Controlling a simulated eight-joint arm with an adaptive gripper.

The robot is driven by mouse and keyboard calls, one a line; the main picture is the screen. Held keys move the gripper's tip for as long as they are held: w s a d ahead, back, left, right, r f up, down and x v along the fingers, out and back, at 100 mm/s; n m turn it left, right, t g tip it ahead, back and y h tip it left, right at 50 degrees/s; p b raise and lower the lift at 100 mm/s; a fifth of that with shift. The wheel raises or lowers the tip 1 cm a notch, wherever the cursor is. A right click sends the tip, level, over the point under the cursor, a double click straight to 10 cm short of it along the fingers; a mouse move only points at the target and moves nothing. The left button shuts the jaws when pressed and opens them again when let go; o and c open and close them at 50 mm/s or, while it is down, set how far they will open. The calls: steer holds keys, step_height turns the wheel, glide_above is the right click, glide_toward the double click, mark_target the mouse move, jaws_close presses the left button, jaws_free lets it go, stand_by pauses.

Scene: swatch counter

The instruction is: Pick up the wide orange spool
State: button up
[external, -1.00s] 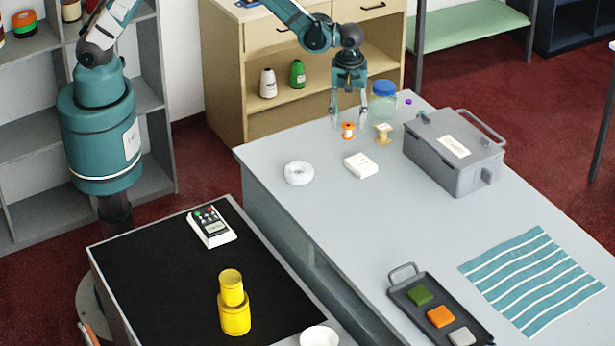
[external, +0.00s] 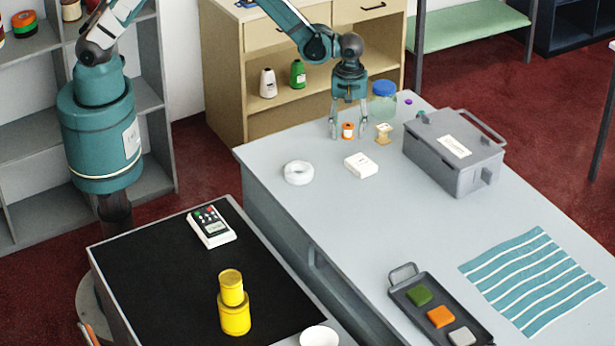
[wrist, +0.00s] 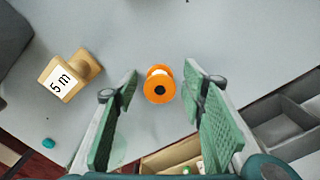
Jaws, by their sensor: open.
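The orange spool (external: 348,130) stands on the grey counter near its far left corner. In the wrist view the spool (wrist: 160,85) shows its orange flange with a dark centre hole, with a paler winding behind it. My gripper (external: 347,134) is open and lowered, with its fingers on either side of the spool. In the wrist view the spool appears between my two green-padded fingers (wrist: 162,92), with a gap on both sides. Whether the fingertips touch the counter cannot be told.
A wooden spool labelled "5 m" (wrist: 68,78) stands close beside it. The counter's middle is clear.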

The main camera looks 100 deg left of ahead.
mark_target(348, 125)
steer(key=c, duration=0.8)
steer(key=shift+c, duration=0.2)
steer(key=shift+r, duration=0.1)
steer(key=shift+r+b, duration=0.5)
steer(key=shift+r, duration=4.4)
